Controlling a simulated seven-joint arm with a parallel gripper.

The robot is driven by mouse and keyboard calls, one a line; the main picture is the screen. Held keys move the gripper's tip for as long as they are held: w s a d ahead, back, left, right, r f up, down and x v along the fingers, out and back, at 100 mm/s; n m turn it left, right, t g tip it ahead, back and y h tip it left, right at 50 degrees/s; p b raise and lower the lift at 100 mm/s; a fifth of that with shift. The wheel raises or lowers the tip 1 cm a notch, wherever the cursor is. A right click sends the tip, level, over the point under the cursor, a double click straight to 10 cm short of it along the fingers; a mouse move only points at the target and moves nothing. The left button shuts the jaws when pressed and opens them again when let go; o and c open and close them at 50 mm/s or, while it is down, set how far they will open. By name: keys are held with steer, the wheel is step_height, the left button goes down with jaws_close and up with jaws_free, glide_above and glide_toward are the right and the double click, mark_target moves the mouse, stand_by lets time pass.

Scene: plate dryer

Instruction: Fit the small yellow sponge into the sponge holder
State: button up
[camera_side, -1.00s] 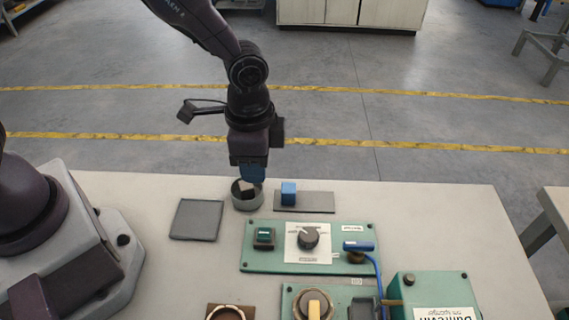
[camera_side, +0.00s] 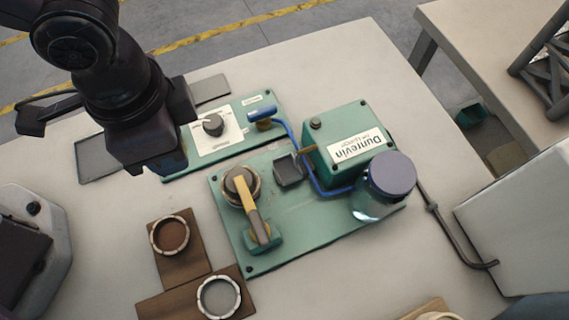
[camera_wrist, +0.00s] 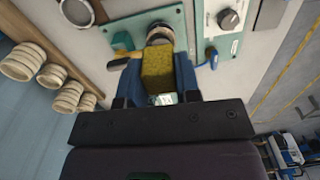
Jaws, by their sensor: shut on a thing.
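The small yellow sponge (camera_wrist: 158,74) is held between the two blue fingers of my gripper (camera_wrist: 158,80) in the wrist view. In the side view my gripper (camera_side: 148,152) is over the left end of a green panel, and the sponge is hidden behind it. I cannot tell for sure which thing is the sponge holder. A small dark open tray (camera_side: 289,169) sits on the larger green board (camera_side: 240,250), to the right of my gripper.
A yellow-handled lever (camera_side: 254,212), a green box (camera_side: 335,140) and a lidded jar (camera_side: 388,185) stand on the larger board. A blue handle (camera_side: 262,114) lies on the panel. Wooden ring stands (camera_side: 170,235) are in front.

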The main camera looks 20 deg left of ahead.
steer(key=shift+n, duration=0.3)
steer(key=w+d+f, duration=0.4)
steer(key=w+d, duration=0.2)
steer(key=d, duration=0.1)
glide_above(285, 170)
steer(key=f, duration=0.5)
steer(key=shift+s+a+f, duration=0.15)
steer(key=shift+s+a, duration=0.05)
steer(key=shift+s, duration=0.05)
steer(key=shift+w+d+f, duration=0.1)
steer(key=shift+f, duration=0.15)
steer(key=shift+w+d+f, duration=0.1)
steer(key=shift+f, duration=1.55)
steer(key=shift+f, duration=0.2)
